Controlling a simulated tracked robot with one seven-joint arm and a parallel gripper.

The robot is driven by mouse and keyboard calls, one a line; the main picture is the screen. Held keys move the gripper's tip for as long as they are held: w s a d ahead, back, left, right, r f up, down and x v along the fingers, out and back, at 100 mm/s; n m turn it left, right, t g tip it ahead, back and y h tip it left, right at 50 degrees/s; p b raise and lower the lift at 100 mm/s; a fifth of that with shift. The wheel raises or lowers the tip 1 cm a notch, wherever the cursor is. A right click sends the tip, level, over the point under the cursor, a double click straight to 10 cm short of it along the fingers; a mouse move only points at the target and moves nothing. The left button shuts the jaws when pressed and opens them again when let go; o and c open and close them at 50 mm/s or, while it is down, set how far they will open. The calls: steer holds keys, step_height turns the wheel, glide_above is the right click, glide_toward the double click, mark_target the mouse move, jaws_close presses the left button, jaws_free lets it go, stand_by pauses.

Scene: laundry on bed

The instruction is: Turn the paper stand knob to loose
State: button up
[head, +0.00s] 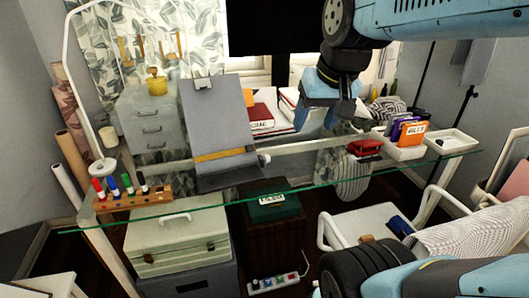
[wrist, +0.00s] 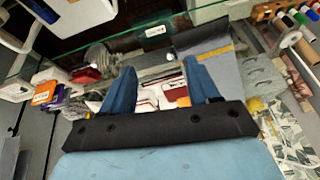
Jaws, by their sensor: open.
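The paper stand (head: 220,125) is a tilted dark grey board on the glass desk, with a clip at its top and a yellow ruler strip across its lower part. A small pale knob (head: 264,160) sticks out at its lower right side. My gripper (head: 322,122) is above the desk, to the right of the stand and apart from it. In the wrist view the two blue fingers of my gripper (wrist: 160,74) are spread with nothing between them. The stand (wrist: 222,68) shows beyond the right finger there, and the knob (wrist: 171,57) is small beyond the fingers.
The glass desk (head: 150,208) carries a wooden marker rack (head: 132,200) at left. At right are a red stapler (head: 366,147), a white tray (head: 407,152) with books and another white tray (head: 450,142). A white chair (head: 375,222) stands in front at right. Glass around the knob looks clear.

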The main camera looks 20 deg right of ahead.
steer(key=w+d+f+m+g+y, duration=0.25)
steer(key=w+f+m, duration=0.2)
steer(key=w, duration=0.65)
steer(key=w+d+f+m+g+y, duration=0.1)
steer(key=w+f+m+g+y, duration=0.3)
steer(key=w, duration=0.6)
steer(key=w+d+f+m+y, duration=0.3)
steer(key=w+d+f+m, duration=0.15)
steer(key=w+f, duration=0.4)
steer(key=m+t+y, duration=0.2)
steer(key=m+y, duration=0.1)
steer(key=y, duration=0.1)
glide_toward(266, 159)
steer(key=shift+h, duration=0.25)
steer(key=x, duration=0.2)
steer(key=w+x, duration=0.1)
steer(key=x, duration=0.4)
steer(key=shift+w+f, duration=0.2)
steer(key=shift+f, duration=0.3)
steer(key=shift+c, duration=0.2)
steer(key=c, duration=1)
